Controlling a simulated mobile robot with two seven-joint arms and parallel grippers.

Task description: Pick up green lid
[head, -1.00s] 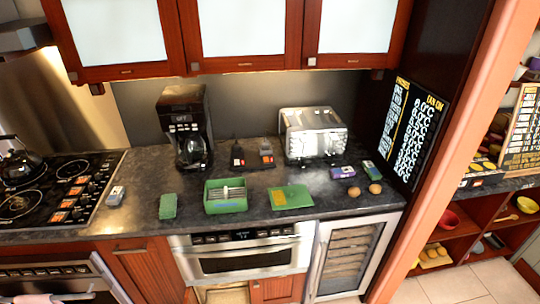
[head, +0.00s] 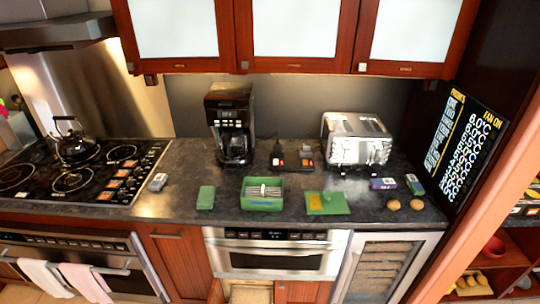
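The green lid (head: 328,203) lies flat on the dark counter, right of the green box. It is a flat green panel with a small yellow-brown patch near its left side. The green box (head: 262,204) stands open beside it with light, slatted contents inside. A smaller green block (head: 206,197) lies to the left of the box. Neither of my grippers shows in the head view.
A coffee maker (head: 231,125) and a toaster (head: 355,140) stand behind. Two round brown items (head: 405,204) and small boxes (head: 383,184) sit right of the lid. A stove with a kettle (head: 72,140) is at left. The counter's front edge is clear.

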